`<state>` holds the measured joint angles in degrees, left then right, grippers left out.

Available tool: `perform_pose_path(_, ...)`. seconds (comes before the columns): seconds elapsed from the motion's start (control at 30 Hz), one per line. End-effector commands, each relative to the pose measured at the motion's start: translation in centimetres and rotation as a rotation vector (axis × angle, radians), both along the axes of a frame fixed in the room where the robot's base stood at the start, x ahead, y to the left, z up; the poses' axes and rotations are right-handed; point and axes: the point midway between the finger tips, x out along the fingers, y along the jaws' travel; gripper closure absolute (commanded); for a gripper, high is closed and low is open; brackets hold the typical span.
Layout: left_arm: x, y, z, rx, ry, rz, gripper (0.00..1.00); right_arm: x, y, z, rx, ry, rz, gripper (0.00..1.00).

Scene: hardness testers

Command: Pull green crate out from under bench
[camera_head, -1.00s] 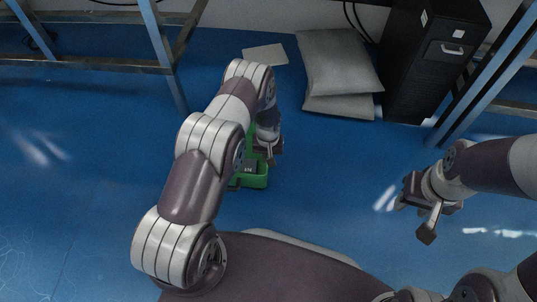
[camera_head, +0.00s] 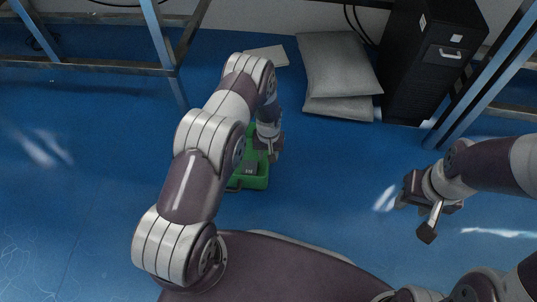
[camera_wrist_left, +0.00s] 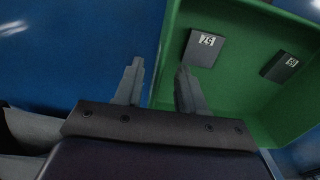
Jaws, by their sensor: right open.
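The green crate (camera_head: 262,183) stands on the open blue floor, partly hidden behind my left arm. In the left wrist view the crate (camera_wrist_left: 240,100) fills the right side and holds dark blocks, one marked 57 (camera_wrist_left: 204,46) and another (camera_wrist_left: 280,67). My left gripper (camera_head: 271,152) is at the crate's right side in the head view. In the left wrist view its two fingers (camera_wrist_left: 159,80) stand apart, one on each side of the crate's wall, with some blue floor showing between. My right gripper (camera_head: 413,218) is open and empty over the floor at the right.
Bench frames (camera_head: 85,64) stand at the upper left and right. The floor left of my left arm is clear.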

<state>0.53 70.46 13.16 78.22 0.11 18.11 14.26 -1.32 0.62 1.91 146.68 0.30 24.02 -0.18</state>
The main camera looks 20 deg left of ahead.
Motion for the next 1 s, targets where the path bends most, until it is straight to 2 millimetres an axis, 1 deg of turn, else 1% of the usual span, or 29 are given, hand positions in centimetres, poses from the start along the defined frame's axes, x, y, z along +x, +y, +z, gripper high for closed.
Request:
perform_pose_path(0.03,0.0,0.0,2.2,0.000,-0.001,0.000,0.60,0.0,0.0,1.7,0.000,0.000,0.000,0.57)
perform_pose_path(0.1,0.0,0.0,3.9,0.000,0.001,0.000,0.60,0.0,0.0,2.7,0.000,-0.001,0.000,0.57)
perform_pose_path(0.23,0.0,0.0,6.5,0.000,0.000,0.001,0.60,0.0,0.0,4.2,0.000,0.000,0.000,0.57)
perform_pose_path(0.3,-0.1,0.0,7.6,0.000,0.001,0.001,0.60,0.0,0.0,4.7,0.000,0.000,0.000,0.57)
perform_pose_path(0.4,-0.1,0.0,8.6,0.000,0.001,0.001,0.60,0.0,0.0,5.2,0.000,0.000,0.000,0.57)
perform_pose_path(0.57,-0.1,0.0,9.2,0.000,0.001,0.001,0.60,0.0,0.0,5.4,0.000,0.000,0.000,0.57)
perform_pose_path(1.0,-0.1,0.0,9.1,0.000,0.001,0.001,0.60,0.0,0.0,5.3,0.000,0.000,0.000,0.57)
